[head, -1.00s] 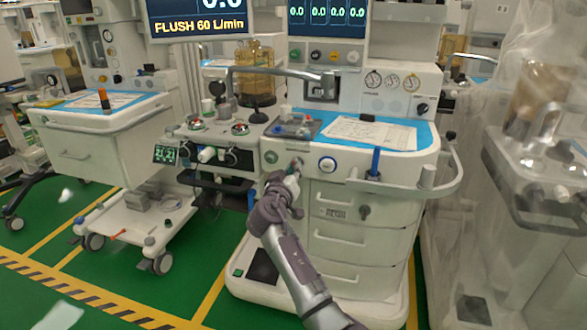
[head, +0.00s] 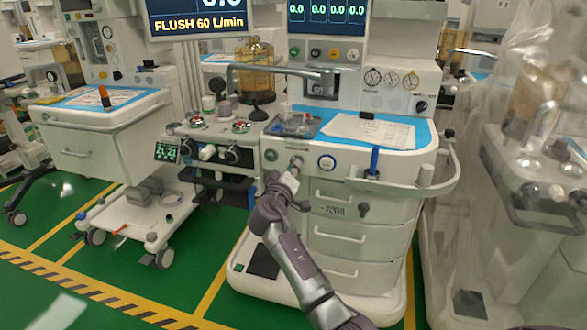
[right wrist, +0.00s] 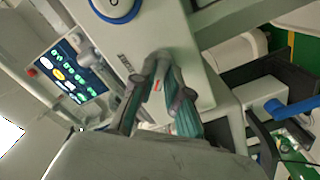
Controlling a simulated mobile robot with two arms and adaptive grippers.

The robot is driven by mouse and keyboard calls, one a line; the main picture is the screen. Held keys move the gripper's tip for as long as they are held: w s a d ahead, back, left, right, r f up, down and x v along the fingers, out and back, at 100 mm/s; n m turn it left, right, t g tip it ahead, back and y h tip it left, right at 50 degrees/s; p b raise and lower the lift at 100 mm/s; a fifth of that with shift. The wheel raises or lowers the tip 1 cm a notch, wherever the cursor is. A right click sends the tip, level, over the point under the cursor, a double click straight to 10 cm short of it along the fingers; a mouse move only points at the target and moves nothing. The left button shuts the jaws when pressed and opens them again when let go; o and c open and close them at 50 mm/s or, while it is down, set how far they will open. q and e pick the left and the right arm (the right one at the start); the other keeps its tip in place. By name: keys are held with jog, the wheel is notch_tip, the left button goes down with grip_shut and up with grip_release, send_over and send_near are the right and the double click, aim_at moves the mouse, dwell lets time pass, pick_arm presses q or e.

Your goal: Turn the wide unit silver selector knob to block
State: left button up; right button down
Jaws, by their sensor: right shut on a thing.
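The wide unit is the white cart with drawers (head: 352,240). Its silver selector knob (head: 296,161) is on the front panel, left of a round blue-and-white button (head: 326,162). My right gripper (head: 293,174) comes up from below, with its fingertips at the knob. In the right wrist view, its two fingers (right wrist: 160,58) come together at the panel and are shut on the knob, which they mostly hide. The knob's pointer and position labels are too small or covered to read. My left gripper is not in view.
A drawer key lock (head: 364,209), a blue stick (head: 374,162) and a side rail (head: 440,185) are to the right. A tray (head: 292,125) and papers (head: 366,131) lie on the blue top. A narrower unit (head: 205,148) stands left. Green floor is free in front.

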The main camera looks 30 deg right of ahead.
jog(key=c, duration=1.2)
grip_release()
jog(key=shift+o, duration=0.2)
jog(key=v, duration=1.2)
